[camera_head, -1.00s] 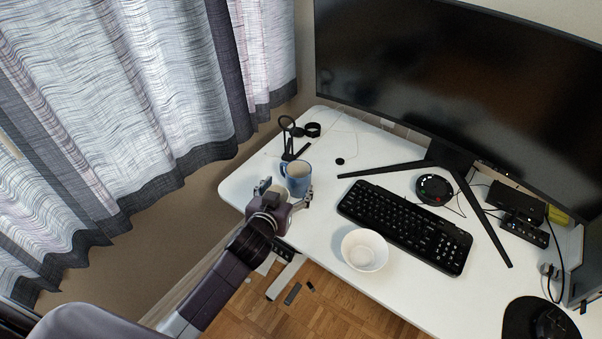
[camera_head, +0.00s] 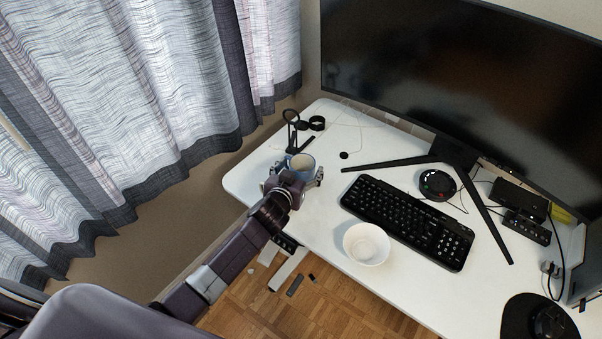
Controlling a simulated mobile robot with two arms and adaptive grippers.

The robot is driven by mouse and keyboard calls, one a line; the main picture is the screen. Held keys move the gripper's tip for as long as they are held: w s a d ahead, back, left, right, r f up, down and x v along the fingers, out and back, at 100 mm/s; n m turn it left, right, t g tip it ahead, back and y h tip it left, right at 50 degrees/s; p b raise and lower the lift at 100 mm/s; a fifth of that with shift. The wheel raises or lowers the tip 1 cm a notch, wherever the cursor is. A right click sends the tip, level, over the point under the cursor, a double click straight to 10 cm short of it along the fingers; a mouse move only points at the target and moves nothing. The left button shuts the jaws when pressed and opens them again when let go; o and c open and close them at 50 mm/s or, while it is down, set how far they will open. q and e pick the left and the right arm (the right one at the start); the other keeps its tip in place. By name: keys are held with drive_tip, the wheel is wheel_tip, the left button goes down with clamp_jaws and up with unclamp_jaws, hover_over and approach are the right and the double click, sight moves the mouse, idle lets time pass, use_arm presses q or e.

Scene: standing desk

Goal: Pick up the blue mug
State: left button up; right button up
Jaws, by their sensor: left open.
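The blue mug (camera_head: 302,163) stands upright on the white desk (camera_head: 325,218) near its left end. My left gripper (camera_head: 297,174) is at the mug, with its open fingers on the left and right sides of it. The gripper body covers the mug's lower front. I cannot tell whether the fingers touch the mug. My right gripper is not in view.
A black stand with a ring (camera_head: 291,130) is close behind the mug. A white bowl (camera_head: 366,244) and a black keyboard (camera_head: 408,222) lie to the right. A large monitor (camera_head: 450,80) stands at the back. Curtains (camera_head: 130,110) hang left of the desk.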

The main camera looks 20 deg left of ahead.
use_arm(q)
drive_tip(key=shift+w, duration=0.1)
drive_tip(key=shift+r, duration=0.1)
drive_tip(key=c, duration=2)
